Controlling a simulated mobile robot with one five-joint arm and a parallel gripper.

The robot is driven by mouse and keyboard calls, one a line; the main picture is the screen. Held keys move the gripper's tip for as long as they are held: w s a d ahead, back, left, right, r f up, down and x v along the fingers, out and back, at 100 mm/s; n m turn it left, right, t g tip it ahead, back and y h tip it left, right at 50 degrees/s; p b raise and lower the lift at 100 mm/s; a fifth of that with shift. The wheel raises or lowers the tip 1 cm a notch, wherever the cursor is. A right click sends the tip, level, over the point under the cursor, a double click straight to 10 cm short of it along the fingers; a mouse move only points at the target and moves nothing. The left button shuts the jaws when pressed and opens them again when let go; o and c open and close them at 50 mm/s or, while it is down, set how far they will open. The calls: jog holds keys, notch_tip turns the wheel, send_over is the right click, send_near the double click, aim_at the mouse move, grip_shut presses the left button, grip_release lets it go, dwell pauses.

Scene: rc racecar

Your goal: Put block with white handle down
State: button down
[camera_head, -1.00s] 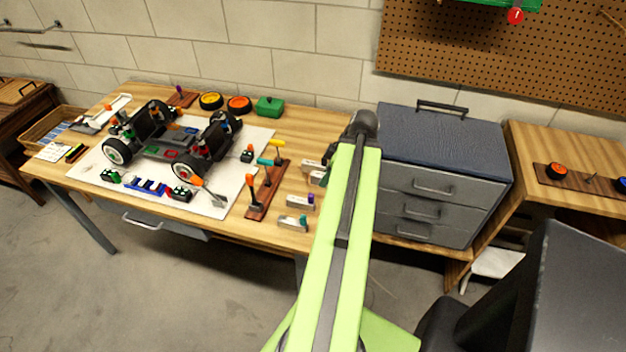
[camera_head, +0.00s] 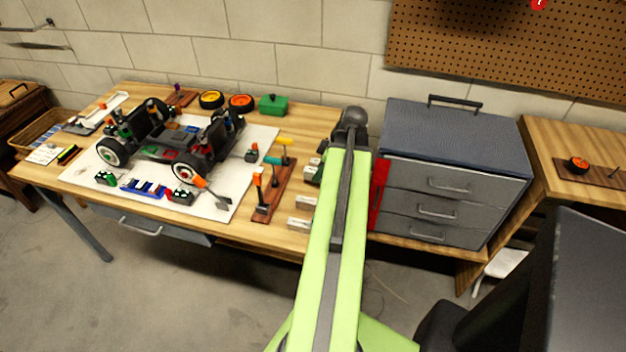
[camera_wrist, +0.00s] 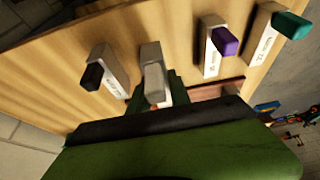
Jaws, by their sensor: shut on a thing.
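The block with the white handle (camera_wrist: 153,76) is near the middle of the wrist view, its pale end toward the camera. My gripper (camera_wrist: 157,97) is shut on it; its dark green fingers show beside the block. The wooden tabletop is close behind the block; I cannot tell whether they touch. A block with a black handle (camera_wrist: 95,77) is to its left. A purple-handled block (camera_wrist: 221,45) and a teal-handled block (camera_wrist: 285,28) are to its right. In the head view my green arm hides the gripper tip and the held block.
The wooden table (camera_head: 225,232) holds an RC car (camera_head: 165,148) on a white mat, a wooden tool rack (camera_head: 275,195) and several small blocks (camera_head: 298,224). A grey drawer cabinet (camera_head: 450,165) stands just right of my arm.

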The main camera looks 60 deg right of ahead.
notch_tip(320, 180, down, 4)
jog(key=b, duration=0.4)
jog(key=shift+w+f, duration=0.1)
jog(key=shift+f, duration=0.1)
jog(key=shift+w+a+r+p, duration=0.15)
jog(key=shift+r+p, duration=0.1)
jog(key=shift+p, duration=0.05)
jog(key=shift+f, duration=0.2)
jog(key=c, duration=1.2)
grip_release()
jog(key=shift+r+p, duration=0.4)
jog(key=shift+r, duration=0.2)
jog(key=p+v, duration=0.9)
jog(key=v, duration=0.1)
jog(key=shift+r+p, duration=0.25)
jog(key=shift+p, duration=0.1)
jog(key=shift+s+r+p, duration=0.3)
jog(key=shift+r+p, duration=0.1)
